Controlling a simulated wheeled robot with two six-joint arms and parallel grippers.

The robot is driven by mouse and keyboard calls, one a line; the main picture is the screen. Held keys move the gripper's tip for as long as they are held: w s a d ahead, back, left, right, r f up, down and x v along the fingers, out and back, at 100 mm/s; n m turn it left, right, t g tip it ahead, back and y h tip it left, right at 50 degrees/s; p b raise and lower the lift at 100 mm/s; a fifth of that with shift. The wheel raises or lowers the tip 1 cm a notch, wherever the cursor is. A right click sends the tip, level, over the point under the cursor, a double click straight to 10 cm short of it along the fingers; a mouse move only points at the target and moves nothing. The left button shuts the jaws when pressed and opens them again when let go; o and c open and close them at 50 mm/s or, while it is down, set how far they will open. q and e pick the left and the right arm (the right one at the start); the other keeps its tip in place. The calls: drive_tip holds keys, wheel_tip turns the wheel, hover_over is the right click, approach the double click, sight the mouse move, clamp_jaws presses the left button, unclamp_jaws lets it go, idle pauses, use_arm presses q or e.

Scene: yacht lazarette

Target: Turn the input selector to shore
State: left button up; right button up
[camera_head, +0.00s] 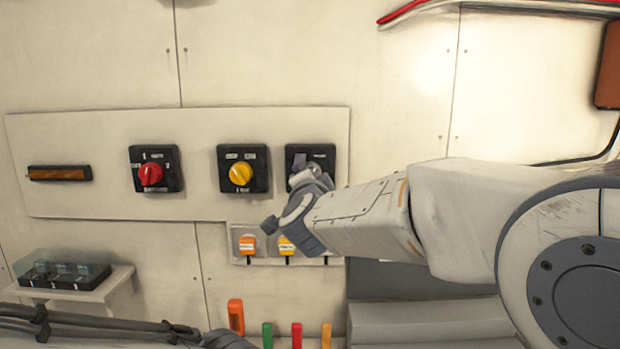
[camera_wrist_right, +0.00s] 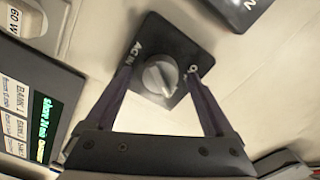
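The selector is a black square plate with a round grey knob (camera_wrist_right: 160,77), seen in the right wrist view. The plate reads "AC IN" on one side; the label on the other side is partly hidden by a finger. In the head view its switch box (camera_head: 324,153) is at the right end of the pale panel, with its knob mostly hidden by my right gripper (camera_head: 300,178). In the right wrist view the two dark fingers of that gripper (camera_wrist_right: 165,82) are spread, one on each side of the knob, with gaps visible.
A red-knob switch (camera_head: 150,174) and a yellow-knob switch (camera_head: 240,174) sit left of the selector. Black cables (camera_head: 90,322) run along the lower left.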

drive_tip(key=shift+s, duration=0.1)
drive_tip(key=s+b, duration=0.2)
drive_tip(key=s, duration=0.8)
drive_tip(key=shift+s, duration=0.1)
